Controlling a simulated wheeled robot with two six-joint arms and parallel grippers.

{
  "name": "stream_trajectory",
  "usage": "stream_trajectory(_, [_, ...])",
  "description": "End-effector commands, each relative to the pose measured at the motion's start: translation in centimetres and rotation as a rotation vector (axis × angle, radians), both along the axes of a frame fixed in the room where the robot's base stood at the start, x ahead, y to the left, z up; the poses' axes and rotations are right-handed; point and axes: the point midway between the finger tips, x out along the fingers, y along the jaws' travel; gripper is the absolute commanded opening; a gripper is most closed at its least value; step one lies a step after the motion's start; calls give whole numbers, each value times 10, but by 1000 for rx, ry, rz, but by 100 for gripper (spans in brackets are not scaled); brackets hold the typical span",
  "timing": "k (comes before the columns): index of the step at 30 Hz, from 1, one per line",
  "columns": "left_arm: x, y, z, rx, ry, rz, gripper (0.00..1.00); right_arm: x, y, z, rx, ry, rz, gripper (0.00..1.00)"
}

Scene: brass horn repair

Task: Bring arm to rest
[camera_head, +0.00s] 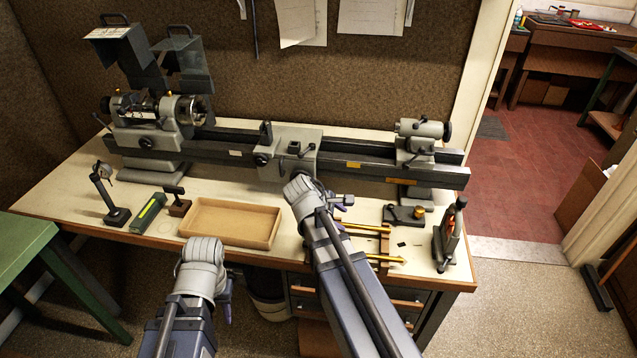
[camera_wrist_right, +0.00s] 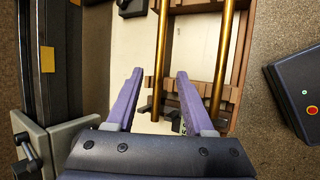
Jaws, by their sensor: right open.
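My right gripper (camera_head: 340,202) is over the bench just in front of the lathe carriage, partly hidden by my own wrist. In the right wrist view its two purple fingers (camera_wrist_right: 160,75) are spread apart with nothing held between them. Brass tubes (camera_wrist_right: 221,65) lie on a brown wooden rack (camera_wrist_right: 240,50) below and beside the fingers. In the head view the brass tubes (camera_head: 385,259) and rack are right of my right forearm, partly covered by it. My left gripper (camera_head: 227,300) hangs in front of the bench edge, below the wooden tray; its jaw state is unclear.
The lathe (camera_head: 290,155) runs along the back of the bench. An empty wooden tray (camera_head: 232,222) lies between the arms. A dial-gauge stand (camera_head: 117,215) and green box (camera_head: 148,213) are at left. A dark upright tool (camera_head: 447,235) stands near the right edge.

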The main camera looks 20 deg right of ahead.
Motion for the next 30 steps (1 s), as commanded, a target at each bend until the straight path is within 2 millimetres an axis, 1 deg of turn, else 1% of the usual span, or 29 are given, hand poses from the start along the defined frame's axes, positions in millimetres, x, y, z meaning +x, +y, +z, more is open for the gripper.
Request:
stream_trajectory(4, [0, 0, -1, 0, 0, 0, 40, -1, 3, -1, 7, -2, -4, 53])
stream_trajectory(5, [0, 0, -1, 0, 0, 0, 40, -2, 8, -2, 16, -6, -9, 53])
stream_trajectory(7, [0, 0, -1, 0, 0, 0, 40, -9, 28, -7, 62, -24, -40, 53])
stream_trajectory(8, [0, 0, -1, 0, 0, 0, 40, -14, 41, -10, 93, -32, -60, 53])
stream_trajectory(9, [0, 0, -1, 0, 0, 0, 40, -22, 61, -15, 139, -44, -95, 53])
stream_trajectory(11, [0, 0, 0, 0, 0, 0, 40, -36, 94, -22, 217, -58, -159, 53])
stream_trajectory(12, [0, 0, 0, 0, 0, 0, 40, -48, 117, -26, 269, -62, -205, 53])
stream_trajectory(14, [0, 0, 0, 0, 0, 0, 40, -65, 147, -32, 339, -60, -275, 53])
stream_trajectory(15, [0, 0, -1, 0, 0, 0, 40, -77, 166, -35, 380, -54, -322, 53])
stream_trajectory(18, [0, 0, -1, 0, 0, 0, 40, -105, 206, -40, 459, -31, -425, 53])
stream_trajectory(21, [0, 0, -1, 0, 0, 0, 40, -126, 232, -42, 507, -6, -502, 53])
stream_trajectory(25, [0, 0, -1, 0, 0, 0, 40, -140, 249, -43, 534, 13, -558, 53])
stream_trajectory(30, [0, 0, -1, 0, 0, 0, 40, -142, 251, -43, 538, 16, -571, 53])
